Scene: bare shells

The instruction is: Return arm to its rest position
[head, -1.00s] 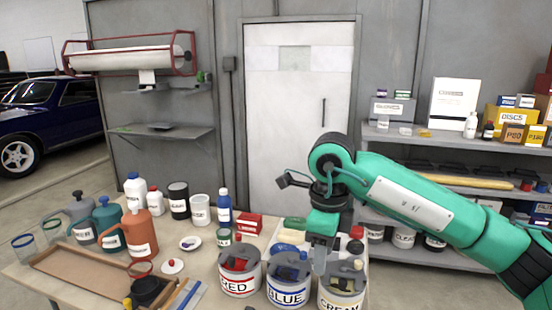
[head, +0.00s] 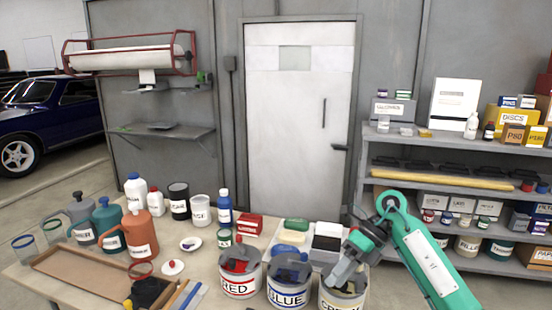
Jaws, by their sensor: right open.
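My right arm, green with a white panel, comes in from the lower right. My right gripper (head: 345,268) is open and empty, pointing down and to the left. It is in front of the right end of the table, just above or over the cream can (head: 343,299); the exact gap cannot be told. My left gripper is not in view.
The table (head: 205,285) holds a red can (head: 239,284), a blue can (head: 288,292), several bottles and jugs, and a brown tray (head: 75,275). A shelf unit (head: 455,187) with boxes stands behind at the right. The space before the white door (head: 298,130) is clear.

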